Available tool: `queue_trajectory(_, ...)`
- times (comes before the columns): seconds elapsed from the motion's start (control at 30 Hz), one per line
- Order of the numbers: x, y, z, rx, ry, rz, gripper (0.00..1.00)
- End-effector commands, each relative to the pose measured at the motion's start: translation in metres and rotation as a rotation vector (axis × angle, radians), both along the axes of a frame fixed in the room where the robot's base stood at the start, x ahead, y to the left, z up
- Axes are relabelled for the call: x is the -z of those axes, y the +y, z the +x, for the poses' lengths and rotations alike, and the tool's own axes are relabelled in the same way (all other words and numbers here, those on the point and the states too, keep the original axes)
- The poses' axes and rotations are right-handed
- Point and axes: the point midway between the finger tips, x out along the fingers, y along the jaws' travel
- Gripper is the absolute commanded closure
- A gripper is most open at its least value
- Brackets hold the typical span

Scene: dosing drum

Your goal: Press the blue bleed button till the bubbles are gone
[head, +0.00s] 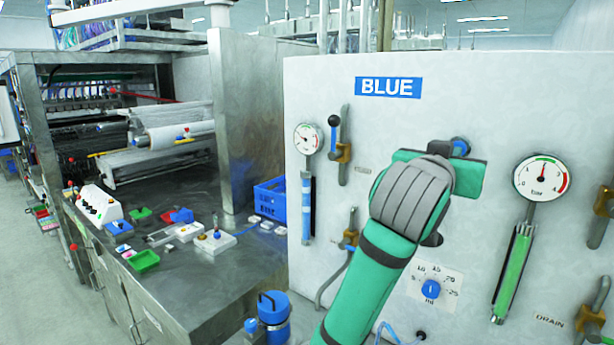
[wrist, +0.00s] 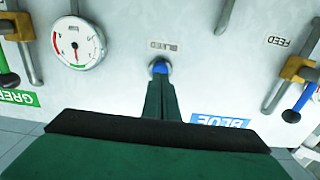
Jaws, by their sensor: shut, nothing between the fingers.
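The blue bleed button (head: 461,146) sits on the pale panel under the BLUE sign, partly hidden behind my gripper. In the wrist view, which is upside down, the button (wrist: 160,67) is beside the BLEED label, in a light round collar. My gripper (wrist: 160,80) is shut and empty, with its fingertips right at the button; I cannot tell whether they touch or press it. In the head view my arm reaches up to the panel. A sight tube with blue liquid (head: 307,210) hangs under the left gauge; bubbles in it are too small to tell.
A second gauge (head: 542,177) with a green tube (head: 512,272) is at right. A dosing dial (head: 431,289) is below my gripper. A cluttered metal bench (head: 190,285) stands left.

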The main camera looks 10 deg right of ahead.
Motion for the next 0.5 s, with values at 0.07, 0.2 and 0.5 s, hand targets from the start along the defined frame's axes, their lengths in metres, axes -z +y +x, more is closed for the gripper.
queue_trajectory(0.07,0.0001,-0.0020,0.0014,0.000,0.001,0.001,1.00)
queue_trajectory(0.2,0.0003,-0.0047,0.0037,0.000,0.001,0.001,1.00)
queue_trajectory(0.5,0.0002,-0.0103,0.0088,-0.001,0.000,0.001,1.00)
